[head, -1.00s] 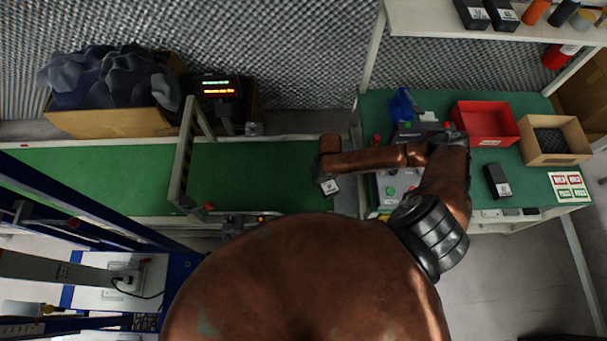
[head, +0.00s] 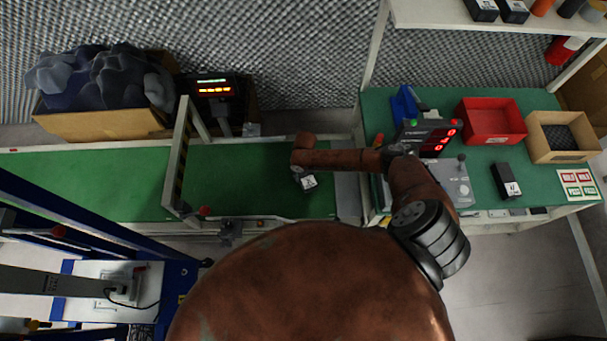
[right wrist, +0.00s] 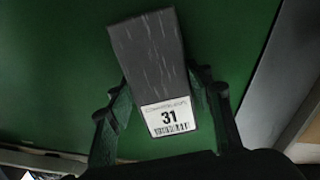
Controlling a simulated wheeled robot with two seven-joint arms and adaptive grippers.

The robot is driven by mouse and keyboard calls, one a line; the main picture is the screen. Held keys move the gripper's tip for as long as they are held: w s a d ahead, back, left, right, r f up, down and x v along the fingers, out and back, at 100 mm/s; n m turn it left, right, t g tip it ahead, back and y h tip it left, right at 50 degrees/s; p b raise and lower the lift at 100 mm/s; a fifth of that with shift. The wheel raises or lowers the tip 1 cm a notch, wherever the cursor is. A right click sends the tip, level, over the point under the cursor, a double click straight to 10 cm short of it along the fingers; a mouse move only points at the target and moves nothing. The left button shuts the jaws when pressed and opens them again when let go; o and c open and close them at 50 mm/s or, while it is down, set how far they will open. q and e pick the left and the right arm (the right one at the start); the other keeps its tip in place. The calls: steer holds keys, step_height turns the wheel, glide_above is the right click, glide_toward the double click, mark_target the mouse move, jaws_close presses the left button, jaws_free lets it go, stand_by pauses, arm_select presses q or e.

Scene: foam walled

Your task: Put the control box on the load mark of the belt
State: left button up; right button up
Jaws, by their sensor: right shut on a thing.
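The control box (right wrist: 152,62) is a dark grey block with a white label reading 31. In the right wrist view my right gripper (right wrist: 165,105) has a finger on each side of it and is shut on it, over green belt. In the head view the box's white-labelled end (head: 309,182) shows just below my right gripper (head: 300,176), which is mostly hidden under my arm. The green belt (head: 240,165) lies below the box; I cannot tell the gap. I cannot make out a load mark on the belt. My left gripper is not in view.
A striped frame (head: 178,165) spans the belt to the left. The green workbench (head: 480,195) at right carries a red bin (head: 491,121), a cardboard box (head: 560,137), another dark box (head: 506,181) and a display (head: 430,138). The belt between frame and gripper is clear.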

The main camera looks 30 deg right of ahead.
mark_target(304, 174)
steer(key=shift+w+f, duration=0.1)
steer(key=shift+f, duration=0.15)
steer(key=o, duration=1.4)
steer(key=shift+o, duration=0.2)
step_height(304, 174, up, 12)
steer(key=p, duration=0.3)
steer(key=shift+r, duration=0.2)
